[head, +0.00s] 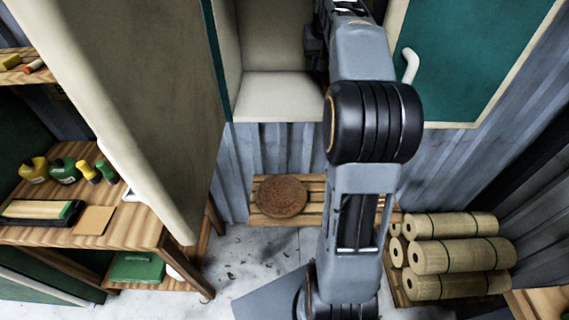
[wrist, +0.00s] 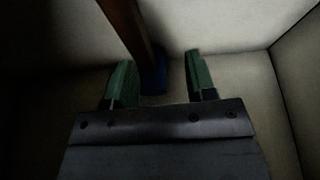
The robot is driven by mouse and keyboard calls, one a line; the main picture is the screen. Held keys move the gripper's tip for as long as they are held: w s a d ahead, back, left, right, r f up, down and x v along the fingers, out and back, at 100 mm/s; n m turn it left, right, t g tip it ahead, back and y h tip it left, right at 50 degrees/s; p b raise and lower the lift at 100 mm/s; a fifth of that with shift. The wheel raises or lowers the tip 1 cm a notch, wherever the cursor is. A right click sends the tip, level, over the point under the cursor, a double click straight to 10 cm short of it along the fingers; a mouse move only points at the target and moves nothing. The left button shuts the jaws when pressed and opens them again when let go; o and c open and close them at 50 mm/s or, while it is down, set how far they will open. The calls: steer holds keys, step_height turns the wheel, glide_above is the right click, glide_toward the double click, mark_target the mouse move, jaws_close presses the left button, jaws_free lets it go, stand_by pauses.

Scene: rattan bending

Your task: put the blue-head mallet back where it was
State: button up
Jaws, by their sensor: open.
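The blue-head mallet (wrist: 156,77) shows in the wrist view, with its blue head low and its brown wooden handle (wrist: 130,28) rising to the top edge. My gripper (wrist: 159,62) is open, with one green finger on each side of the mallet. A gap shows between the right finger and the mallet; I cannot tell whether the left finger touches it. The mallet is inside a pale-walled space, dark in this view. In the head view my arm reaches up into the open cabinet (head: 277,96), and the mallet and fingertips are hidden.
A cream door (head: 130,100) stands open at left and a teal-faced door (head: 475,55) at right. A wooden shelf unit (head: 130,228) with bottles is at left. A round brown disc (head: 281,196) lies on a slatted pallet; rolls (head: 460,255) are stacked at lower right.

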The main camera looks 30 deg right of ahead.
steer(key=shift+n, duration=0.6)
steer(key=s+a, duration=0.1)
steer(key=a, duration=0.1)
steer(key=s+a, duration=0.1)
steer(key=a, duration=0.2)
steer(key=s+a+f, duration=0.1)
steer(key=s+a, duration=0.1)
steer(key=a, duration=0.1)
steer(key=shift+s+a, duration=0.1)
steer(key=s+a+f+n, duration=0.1)
steer(key=s+a+f, duration=0.5)
steer(key=s, duration=0.3)
steer(key=s+a+f+n+y, duration=0.1)
steer(key=s+a+f+n, duration=0.1)
steer(key=s+a+f, duration=0.5)
steer(key=shift+s+a+t+y, duration=0.35)
steer(key=shift+s+a, duration=0.25)
steer(key=shift+s, duration=0.25)
steer(key=shift+f, duration=0.1)
steer(key=shift+c, duration=0.3)
